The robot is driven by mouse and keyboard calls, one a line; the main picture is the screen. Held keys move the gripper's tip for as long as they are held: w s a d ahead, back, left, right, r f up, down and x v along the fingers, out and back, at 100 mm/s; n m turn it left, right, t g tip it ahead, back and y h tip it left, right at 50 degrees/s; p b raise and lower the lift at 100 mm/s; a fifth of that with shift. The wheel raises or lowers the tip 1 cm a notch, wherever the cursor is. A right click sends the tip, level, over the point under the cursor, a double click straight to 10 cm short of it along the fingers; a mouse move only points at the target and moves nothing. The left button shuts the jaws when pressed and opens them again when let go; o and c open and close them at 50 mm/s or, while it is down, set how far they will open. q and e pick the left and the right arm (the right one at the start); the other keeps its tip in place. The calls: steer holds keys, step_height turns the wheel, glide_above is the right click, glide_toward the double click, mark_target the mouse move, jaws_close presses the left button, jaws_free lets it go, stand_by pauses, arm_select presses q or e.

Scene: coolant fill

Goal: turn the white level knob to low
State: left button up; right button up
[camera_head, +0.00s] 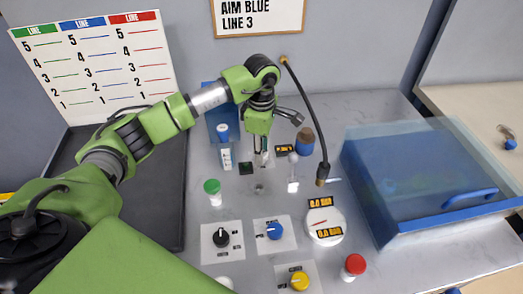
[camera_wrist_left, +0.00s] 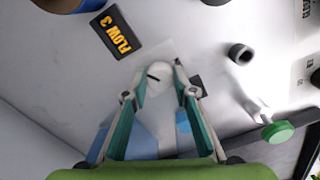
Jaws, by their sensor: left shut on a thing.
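The white level knob (camera_wrist_left: 158,75) shows in the left wrist view as a pale round cap with a short dark mark on it. It sits on a light plate on the grey bench. My left gripper (camera_wrist_left: 160,72) has its two fingertips on either side of the knob and is shut on it. In the head view my left gripper (camera_head: 262,158) points down at the bench, and its fingers largely hide the knob. The low marking cannot be read in either view. My right gripper does not show.
A FLOW 3 label (camera_wrist_left: 115,33) is close beside the knob. A black hose (camera_head: 308,115) hangs just right of my gripper. Black (camera_head: 221,237), blue (camera_head: 274,230) and yellow (camera_head: 300,280) knobs are nearer the front. A translucent blue cover (camera_head: 415,180) stands at right.

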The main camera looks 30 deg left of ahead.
arm_select(q)
steer(key=n+b, duration=0.1)
steer(key=n, duration=0.4)
steer(key=shift+b, duration=0.35)
steer(key=n+b, duration=0.1)
steer(key=n, duration=0.4)
steer(key=shift+n, duration=0.3)
steer(key=shift+r, duration=0.1)
steer(key=o, duration=0.8)
steer(key=shift+o, duration=0.2)
